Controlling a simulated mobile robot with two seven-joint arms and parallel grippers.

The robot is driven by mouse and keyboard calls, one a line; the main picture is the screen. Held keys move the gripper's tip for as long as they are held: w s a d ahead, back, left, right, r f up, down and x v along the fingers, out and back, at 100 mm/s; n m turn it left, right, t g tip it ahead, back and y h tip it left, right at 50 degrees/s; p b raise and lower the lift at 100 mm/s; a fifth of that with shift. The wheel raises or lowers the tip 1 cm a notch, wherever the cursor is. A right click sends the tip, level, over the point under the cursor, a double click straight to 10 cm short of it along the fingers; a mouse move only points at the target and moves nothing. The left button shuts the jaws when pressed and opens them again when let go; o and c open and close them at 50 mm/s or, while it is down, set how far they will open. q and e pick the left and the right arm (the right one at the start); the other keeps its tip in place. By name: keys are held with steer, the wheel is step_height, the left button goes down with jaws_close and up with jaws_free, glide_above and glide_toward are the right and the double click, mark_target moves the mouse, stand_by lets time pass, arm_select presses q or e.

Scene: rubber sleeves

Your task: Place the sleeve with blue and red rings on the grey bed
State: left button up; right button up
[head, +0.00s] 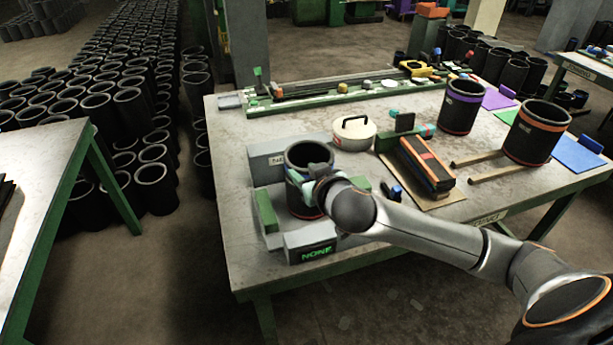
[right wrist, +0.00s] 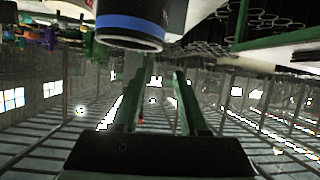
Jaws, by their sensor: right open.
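A black sleeve (head: 297,193) stands upright at the table's left end, between the blocks of the grey bed (head: 272,168). A red ring shows near its base. In the right wrist view, which is upside down, a sleeve with a broad blue ring (right wrist: 130,27) shows close to my fingers. My right gripper (head: 312,183) is in front of the sleeve's upper part in the head view and hides some of it. Its two fingers (right wrist: 157,103) are apart with nothing between them. I cannot tell whether it touches the sleeve. My left gripper is not in view.
A green-lettered display (head: 316,252) reads NONE in front of the sleeve. A lidded white pot (head: 354,136), a black-and-orange block (head: 425,165), an orange-ringed sleeve (head: 533,135) and a purple-ringed sleeve (head: 460,108) stand to the right. Many black sleeves fill the floor behind left.

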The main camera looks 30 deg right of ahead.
steer(key=s+a+f+n+g+y, duration=0.1)
steer(key=s+a+f+g+y, duration=0.1)
steer(key=s+a+f, duration=0.65)
steer(key=s+a+f+n+g+y, duration=0.15)
steer(key=s+f, duration=0.45)
steer(key=f, duration=0.8)
steer(key=s+f, duration=0.5)
steer(key=s, duration=0.4)
steer(key=shift+s+a+f+y, duration=0.2)
steer(key=shift+s+a+y, duration=0.1)
steer(key=shift+a+y, duration=0.1)
